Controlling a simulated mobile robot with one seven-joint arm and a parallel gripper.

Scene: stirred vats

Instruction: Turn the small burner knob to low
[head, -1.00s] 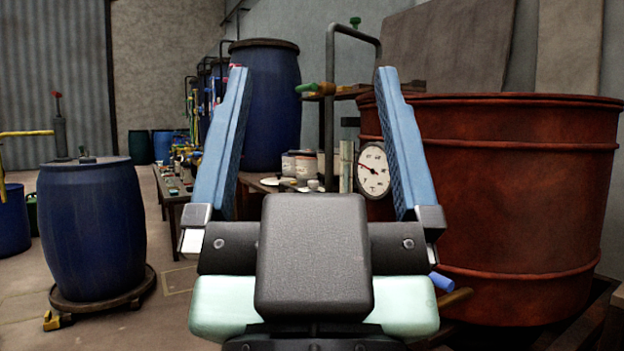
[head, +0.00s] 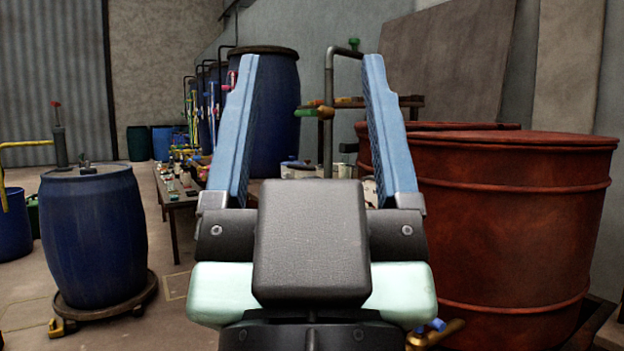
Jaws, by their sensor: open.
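My gripper (head: 308,62) is in the middle of the head view, its two blue fingers wide apart with nothing between them. A brass fitting (head: 447,331) with small blue handles (head: 437,324) shows low, just right of my gripper's body. I cannot tell whether one of these is the small burner knob. No burner or low mark can be made out. A large rust-red vat (head: 520,240) stands on the right. My gripper's body and fingers hide much of what lies ahead, and the white dial is almost fully covered by the right finger.
A second red vat (head: 450,126) stands behind the first. A blue drum (head: 92,240) sits on a wheeled dolly (head: 110,313) at left. A bench (head: 178,197) with small items and a tall blue drum (head: 275,110) are behind. Floor between the left drum and bench is open.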

